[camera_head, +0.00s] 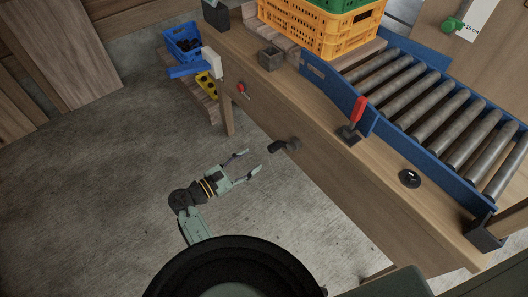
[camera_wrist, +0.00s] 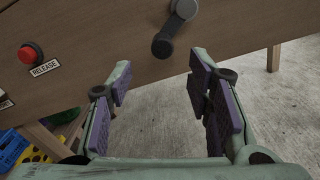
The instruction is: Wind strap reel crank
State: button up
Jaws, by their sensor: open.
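The strap reel crank (camera_head: 284,146) sticks out from the front of the wooden bench. In the wrist view it shows as a grey metal arm (camera_wrist: 183,10) running down to a dark handle (camera_wrist: 162,47). The upper end of the crank is cut off by the picture's top edge, and I cannot make out the reel or strap. My gripper (camera_head: 249,162) is open and empty, just left of and below the crank in the head view. In the wrist view my gripper (camera_wrist: 160,76) has its purple-padded fingers spread, with the handle beyond the gap, apart from both fingertips.
A red release button (camera_wrist: 30,53) sits on the bench front left of the crank. The bench (camera_head: 330,185) carries a roller conveyor (camera_head: 430,105), a red-handled lever (camera_head: 358,110) and a yellow crate (camera_head: 315,32). A blue crate (camera_head: 183,42) stands beyond its left end. Floor around my arm is clear.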

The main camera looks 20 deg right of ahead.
aim_at(270, 150)
jog(key=shift+n, duration=0.8)
jog(key=p+x, duration=0.1)
jog(key=x, duration=0.9)
jog(key=shift+s+f+p, duration=0.1)
jog(key=shift+s+p, duration=0.1)
jog(key=shift+p, duration=0.15)
jog(key=shift+c, duration=0.5)
jog(key=shift+g, duration=0.3)
grip_shut()
